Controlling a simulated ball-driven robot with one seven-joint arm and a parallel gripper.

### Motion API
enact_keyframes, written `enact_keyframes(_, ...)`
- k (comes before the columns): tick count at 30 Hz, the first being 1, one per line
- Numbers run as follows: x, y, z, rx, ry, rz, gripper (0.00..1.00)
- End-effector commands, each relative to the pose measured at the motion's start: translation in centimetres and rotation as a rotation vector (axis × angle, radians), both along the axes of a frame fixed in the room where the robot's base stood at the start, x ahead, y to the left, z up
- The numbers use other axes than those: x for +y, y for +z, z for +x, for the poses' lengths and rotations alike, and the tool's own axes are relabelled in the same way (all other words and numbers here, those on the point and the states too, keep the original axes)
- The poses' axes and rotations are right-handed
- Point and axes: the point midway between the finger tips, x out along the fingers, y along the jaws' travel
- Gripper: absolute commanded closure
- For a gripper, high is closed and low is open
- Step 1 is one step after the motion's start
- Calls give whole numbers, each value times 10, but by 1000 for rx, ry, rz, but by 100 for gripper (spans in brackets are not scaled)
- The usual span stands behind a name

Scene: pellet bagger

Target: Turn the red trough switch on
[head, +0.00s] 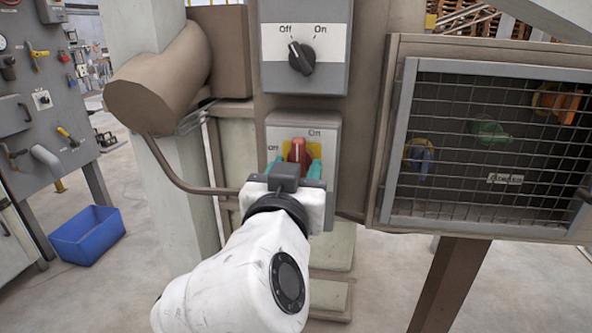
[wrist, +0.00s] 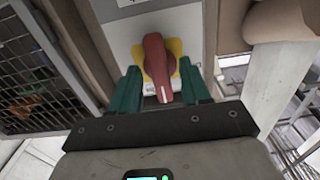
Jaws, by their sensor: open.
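The red trough switch (head: 297,151) is a red knob on a yellow plate, on a grey box with "Off" at left and "On" above right. In the head view its upper part shows and my gripper hides the lower part. In the wrist view the red knob (wrist: 158,68) has a white mark at its near end. My gripper (head: 294,168) is open in front of the box. Its green fingers stand on either side of the knob in the wrist view (wrist: 160,84), with small gaps visible. I cannot tell whether they touch it.
A black rotary switch (head: 301,58), also marked Off and On, sits on the box above. A mesh-fronted cabinet (head: 487,160) with coloured knobs is at right. A brown motor housing (head: 165,85) and conduit are at left. A blue bin (head: 87,234) stands on the floor.

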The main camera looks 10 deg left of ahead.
Motion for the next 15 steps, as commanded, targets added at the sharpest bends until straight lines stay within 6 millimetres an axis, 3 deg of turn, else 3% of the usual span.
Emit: enact_keyframes(15, 4, -1, -88, 2, 3, -1, 53)
